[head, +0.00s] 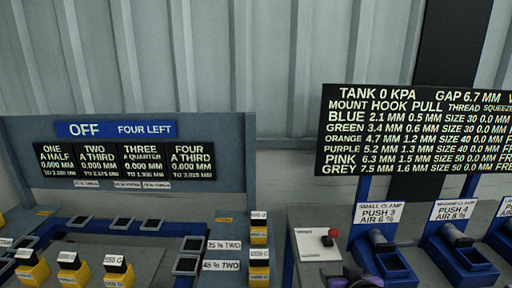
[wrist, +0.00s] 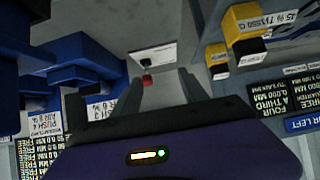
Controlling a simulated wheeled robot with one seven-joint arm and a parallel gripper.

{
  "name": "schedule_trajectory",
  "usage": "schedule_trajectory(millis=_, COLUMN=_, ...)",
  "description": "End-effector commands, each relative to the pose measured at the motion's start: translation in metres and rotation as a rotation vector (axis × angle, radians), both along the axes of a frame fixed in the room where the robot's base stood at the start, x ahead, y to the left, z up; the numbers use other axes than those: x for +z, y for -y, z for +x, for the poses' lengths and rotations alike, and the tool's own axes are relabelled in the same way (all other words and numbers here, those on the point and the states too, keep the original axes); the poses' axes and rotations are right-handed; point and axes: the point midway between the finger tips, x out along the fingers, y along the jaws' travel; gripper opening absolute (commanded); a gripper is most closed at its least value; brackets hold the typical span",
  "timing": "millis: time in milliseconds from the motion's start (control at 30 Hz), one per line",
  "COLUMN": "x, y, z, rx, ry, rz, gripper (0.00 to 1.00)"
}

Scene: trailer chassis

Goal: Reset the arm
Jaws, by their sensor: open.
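My gripper (wrist: 160,80) shows in the wrist view with its two grey fingers apart and nothing between them in contact. Its purple body, with a small lit display, fills the bottom of that view. A purple part of my arm's end also shows at the bottom edge of the head view. Beyond the fingers is a white plate (wrist: 153,55) with a small red knob (wrist: 147,79). In the head view the red knob (head: 333,233) and white plate (head: 312,246) are on a grey bench top, just above the purple part. The distance from fingertips to knob is unclear.
Blue clamp fixtures (head: 382,258) stand right of the knob, below a black readout board (head: 420,140). On the left is a grey panel (head: 130,190) reading OFF, with blue-framed trays and several yellow blocks (head: 72,278). A ribbed wall (head: 200,50) stands behind.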

Motion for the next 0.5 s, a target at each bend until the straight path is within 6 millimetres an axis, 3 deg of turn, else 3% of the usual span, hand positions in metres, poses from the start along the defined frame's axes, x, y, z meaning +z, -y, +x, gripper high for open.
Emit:
schedule_trajectory(millis=300, x=0.046, y=0.001, z=0.015, rx=-0.003, ry=0.187, rz=-0.001, gripper=0.51)
schedule_trajectory(millis=500, x=0.062, y=0.001, z=0.001, rx=-0.004, ry=0.324, rz=-0.001, gripper=0.51)
